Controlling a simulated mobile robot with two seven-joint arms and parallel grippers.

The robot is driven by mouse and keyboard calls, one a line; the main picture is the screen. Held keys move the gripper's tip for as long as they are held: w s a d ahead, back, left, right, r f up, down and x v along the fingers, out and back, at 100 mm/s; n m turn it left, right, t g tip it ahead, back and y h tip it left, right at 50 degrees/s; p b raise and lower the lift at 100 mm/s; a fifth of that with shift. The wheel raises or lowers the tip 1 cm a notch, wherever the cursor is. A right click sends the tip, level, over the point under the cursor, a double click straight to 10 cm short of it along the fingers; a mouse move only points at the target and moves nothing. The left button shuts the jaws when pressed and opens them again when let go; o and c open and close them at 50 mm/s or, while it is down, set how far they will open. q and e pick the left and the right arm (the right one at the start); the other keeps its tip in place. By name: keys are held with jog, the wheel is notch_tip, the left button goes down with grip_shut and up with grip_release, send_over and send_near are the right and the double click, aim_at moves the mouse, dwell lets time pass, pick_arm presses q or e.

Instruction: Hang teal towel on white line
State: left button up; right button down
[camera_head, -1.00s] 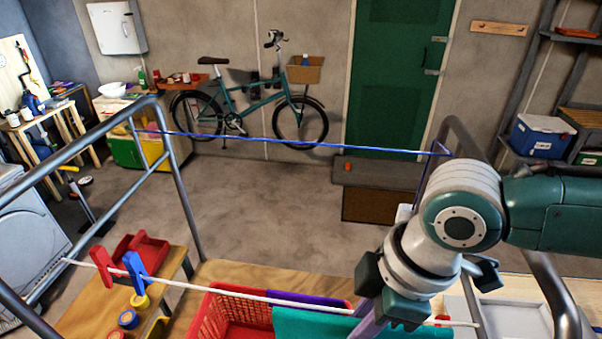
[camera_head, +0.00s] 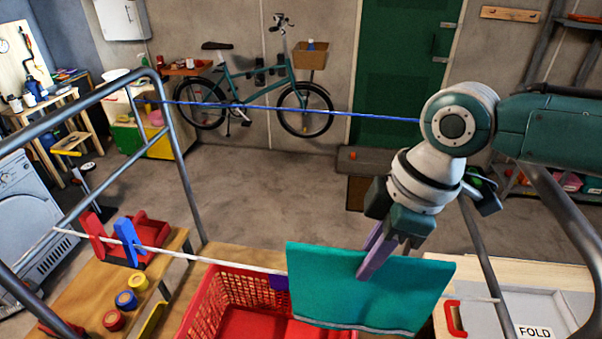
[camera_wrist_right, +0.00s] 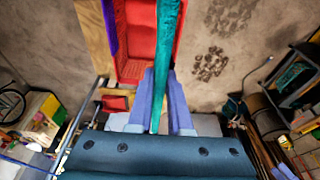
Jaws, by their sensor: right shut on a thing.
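The teal towel (camera_head: 345,293) hangs from my right gripper (camera_head: 368,262), spread as a broad panel above the red basket. The gripper is shut on its upper part. In the right wrist view the towel (camera_wrist_right: 165,60) is a thin strip seen edge-on between the two fingers (camera_wrist_right: 160,85). The white line (camera_head: 195,258) crosses the front of the rack. The towel hides part of it, and it shows again at the towel's right. I cannot tell whether the towel touches the line. My left gripper is in neither view.
A red clothespin (camera_head: 93,234) and a blue clothespin (camera_head: 129,241) sit on the white line at the left. A blue line (camera_head: 270,108) runs farther back. The red basket (camera_head: 207,312) is below. A grey tray (camera_head: 560,305) marked FOLD is at the right.

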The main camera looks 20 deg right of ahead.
aim_at(362, 283)
jog(key=shift+s+d+b+x, duration=0.1)
jog(key=shift+d+b+x, duration=0.1)
jog(key=shift+b+x, duration=0.65)
jog(key=shift+s+d+b+x, duration=0.2)
jog(key=shift+b+x, duration=0.45)
jog(key=shift+x, duration=0.45)
jog(key=shift+s+d+b+x, duration=0.1)
jog(key=shift+d+b+x, duration=0.1)
jog(key=shift+b+x, duration=0.65)
jog(key=shift+f, duration=0.3)
jog(key=c, duration=0.8)
grip_release()
jog(key=shift+o, duration=0.2)
